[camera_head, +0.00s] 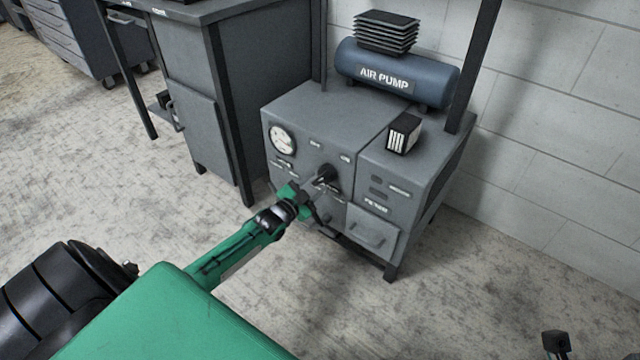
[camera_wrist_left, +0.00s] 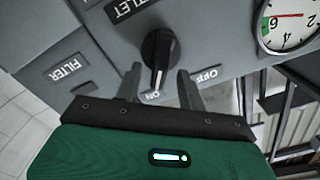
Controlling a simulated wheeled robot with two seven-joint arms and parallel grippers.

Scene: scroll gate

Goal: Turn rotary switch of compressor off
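The compressor (camera_head: 300,120) is a grey cabinet with a dial and labels on its front. Its black rotary switch (camera_head: 327,174) is on the front panel. In the left wrist view the rotary switch (camera_wrist_left: 158,50) has a white pointer line aimed at the ON label (camera_wrist_left: 150,95), with the OFF label (camera_wrist_left: 207,75) to the right. My left gripper (camera_head: 314,190) is at the panel in front of the switch. In the left wrist view my left gripper (camera_wrist_left: 159,73) is open, its fingers either side of the pointer end with visible gaps. I cannot identify my right gripper.
A blue air pump tank (camera_head: 397,75) and a small black box (camera_head: 404,132) sit on the compressor. A round gauge (camera_head: 281,139) is on its front. A grey workbench (camera_head: 185,80) stands to the left. A small dark item (camera_head: 556,343) shows at bottom right.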

